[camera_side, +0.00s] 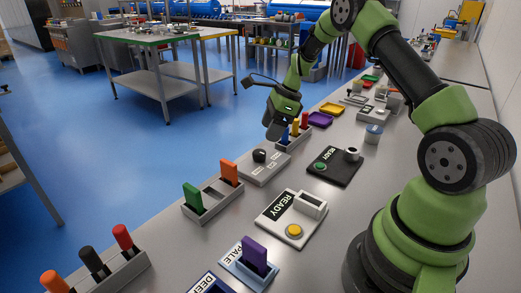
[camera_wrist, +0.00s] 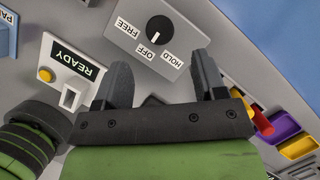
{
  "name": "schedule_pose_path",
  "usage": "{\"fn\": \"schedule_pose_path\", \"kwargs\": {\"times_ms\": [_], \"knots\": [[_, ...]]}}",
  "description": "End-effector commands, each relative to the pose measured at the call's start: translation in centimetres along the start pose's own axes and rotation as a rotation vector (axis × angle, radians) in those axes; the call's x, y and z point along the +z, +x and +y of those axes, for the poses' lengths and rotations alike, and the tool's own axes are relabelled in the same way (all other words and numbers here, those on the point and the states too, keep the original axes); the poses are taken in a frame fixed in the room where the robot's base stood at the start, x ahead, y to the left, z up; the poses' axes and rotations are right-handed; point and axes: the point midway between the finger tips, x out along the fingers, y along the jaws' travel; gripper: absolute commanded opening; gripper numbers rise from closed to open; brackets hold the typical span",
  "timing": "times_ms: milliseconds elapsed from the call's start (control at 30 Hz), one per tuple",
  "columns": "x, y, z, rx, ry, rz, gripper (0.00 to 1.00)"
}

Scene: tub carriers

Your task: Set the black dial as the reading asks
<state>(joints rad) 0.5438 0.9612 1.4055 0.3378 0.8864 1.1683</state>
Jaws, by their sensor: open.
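The black dial (camera_wrist: 159,29) sits on a grey panel (camera_wrist: 190,42) with three white labels: FREE (camera_wrist: 130,28), OFF (camera_wrist: 147,56) and HOLD (camera_wrist: 172,66). A white mark on the dial points roughly toward the OFF label. In the side view the dial (camera_side: 259,156) stands on its panel (camera_side: 257,170) beside the bench's left edge. My gripper (camera_wrist: 163,74) is open and empty, its two fingers apart below the dial in the wrist view. In the side view my gripper (camera_side: 273,130) hangs above and beyond the dial, not touching it.
A white panel (camera_side: 272,222) with a READY sign and yellow button, and a black READY panel (camera_side: 346,170) with a green button, stand near. A rack (camera_side: 211,205) holds green and orange pieces. Another rack (camera_side: 295,140) with coloured pieces is close under my gripper.

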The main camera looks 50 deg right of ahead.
Motion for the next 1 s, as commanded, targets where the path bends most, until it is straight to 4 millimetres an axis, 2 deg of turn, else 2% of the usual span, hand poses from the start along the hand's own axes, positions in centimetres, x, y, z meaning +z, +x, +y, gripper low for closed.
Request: {"fn": "schedule_pose_path", "kwargs": {"times_ms": [200, 400, 767, 800, 833, 1000], "knots": [[0.0, 4.3, 0.1, 0.004, -0.004, 0.002, 0.64], [0.0, 6.9, 0.1, 0.001, -0.004, 0.0, 0.64], [0.0, 7.6, 0.0, -0.001, -0.005, 0.0, 0.64], [0.0, 7.6, 0.0, -0.001, -0.005, 0.0, 0.62], [0.0, 7.6, 0.0, -0.001, -0.005, 0.0, 0.55], [0.0, 7.6, 0.0, -0.001, -0.006, 0.0, 0.16]]}}
